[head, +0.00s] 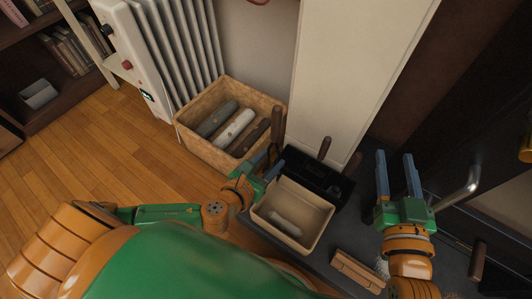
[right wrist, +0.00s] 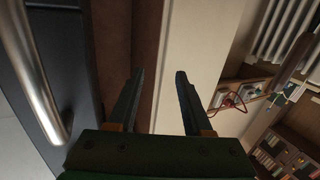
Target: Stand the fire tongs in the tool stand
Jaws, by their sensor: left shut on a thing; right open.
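My left gripper (head: 275,167) is shut on the fire tongs (head: 277,124), whose brown handle points up beside the basket's right edge. The lower part of the tongs is hidden by the gripper and the tray. The black tool stand (head: 318,182) is just right of my left gripper, against the pale wall column. Two brown-handled tools (head: 324,148) show at the stand, one at its back and one at its right. My right gripper (head: 398,165) is open and empty, raised to the right of the stand; its spread fingers also show in the right wrist view (right wrist: 157,90).
A cream tray (head: 262,208) with a pale grey piece stands in front of the stand. A basket (head: 184,137) of logs is at the left, below a white radiator (head: 180,40). A brown block (head: 358,270) lies near the front. A dark door with a metal handle (head: 462,188) is at the right.

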